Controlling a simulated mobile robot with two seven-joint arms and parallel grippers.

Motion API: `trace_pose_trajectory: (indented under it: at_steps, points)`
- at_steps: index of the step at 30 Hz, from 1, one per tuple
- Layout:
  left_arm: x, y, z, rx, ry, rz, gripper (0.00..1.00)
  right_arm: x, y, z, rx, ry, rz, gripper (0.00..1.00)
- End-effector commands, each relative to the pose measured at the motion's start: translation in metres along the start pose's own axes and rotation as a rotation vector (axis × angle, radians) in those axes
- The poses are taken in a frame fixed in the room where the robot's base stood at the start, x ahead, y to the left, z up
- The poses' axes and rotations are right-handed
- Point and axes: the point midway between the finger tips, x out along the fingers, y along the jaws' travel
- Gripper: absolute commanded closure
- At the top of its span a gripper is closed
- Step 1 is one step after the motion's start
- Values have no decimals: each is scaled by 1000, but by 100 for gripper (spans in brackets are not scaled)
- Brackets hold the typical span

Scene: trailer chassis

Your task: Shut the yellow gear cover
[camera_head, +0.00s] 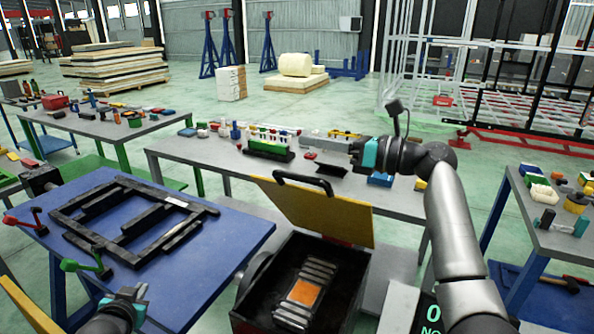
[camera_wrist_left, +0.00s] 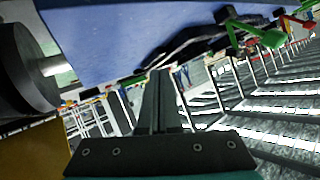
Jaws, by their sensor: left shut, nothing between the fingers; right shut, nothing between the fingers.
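The yellow gear cover (camera_head: 335,212) stands open, tilted up at the back of a dark box (camera_head: 262,318), with a black handle along its upper edge. Inside the open box are metal bars and an orange panel (camera_head: 304,293). My right gripper (camera_head: 355,152) is shut and empty, above and to the right of the cover, apart from it. My left gripper (camera_head: 140,291) is low at the left, beside the blue table and left of the box. In the left wrist view its fingers (camera_wrist_left: 158,100) are together with nothing between them.
A blue table (camera_head: 225,235) holding a black frame (camera_head: 130,222) stands left of the box. Behind the cover is a grey table (camera_head: 215,160) with several small parts. Another grey table (camera_head: 545,240) with tools is at the right.

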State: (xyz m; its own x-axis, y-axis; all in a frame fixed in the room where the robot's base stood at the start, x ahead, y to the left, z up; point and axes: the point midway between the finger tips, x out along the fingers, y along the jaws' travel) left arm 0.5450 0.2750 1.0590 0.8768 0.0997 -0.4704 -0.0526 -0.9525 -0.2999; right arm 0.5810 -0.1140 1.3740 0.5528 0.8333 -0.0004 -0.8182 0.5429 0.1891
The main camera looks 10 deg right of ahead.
Motion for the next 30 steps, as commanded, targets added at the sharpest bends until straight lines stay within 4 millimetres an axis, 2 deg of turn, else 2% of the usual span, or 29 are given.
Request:
trace_pose_trajectory:
  at_steps: [1, 5, 8, 12, 15, 19, 21, 24, 27, 30]
  points:
    - [-7, 22, -32, -26, 41, 39, 100, 0, 0, 0, 0, 0, 0, 100]
    - [-34, 68, -101, -78, 123, 136, 100, 0, 0, 0, 0, 0, 0, 100]
    - [-64, 101, -152, -109, 187, 218, 100, 0, 0, 0, 0, 0, 0, 100]
    - [-116, 140, -216, -137, 281, 336, 100, 0, 0, 0, 0, 0, 0, 100]
    - [-159, 162, -254, -145, 347, 420, 100, 0, 0, 0, 0, 0, 0, 100]
    - [-210, 181, -288, -142, 422, 510, 100, 0, 0, 0, 0, 0, 0, 100]
    - [-232, 188, -300, -137, 452, 546, 100, 0, 0, 0, 0, 0, 0, 100]
    - [-254, 194, -310, -131, 483, 583, 100, 0, 0, 0, 0, 0, 0, 100]
    - [-265, 197, -315, -127, 498, 600, 100, 0, 0, 0, 0, 0, 0, 100]
    - [-265, 201, -318, -126, 502, 607, 100, 0, 0, 0, 0, 0, 0, 100]
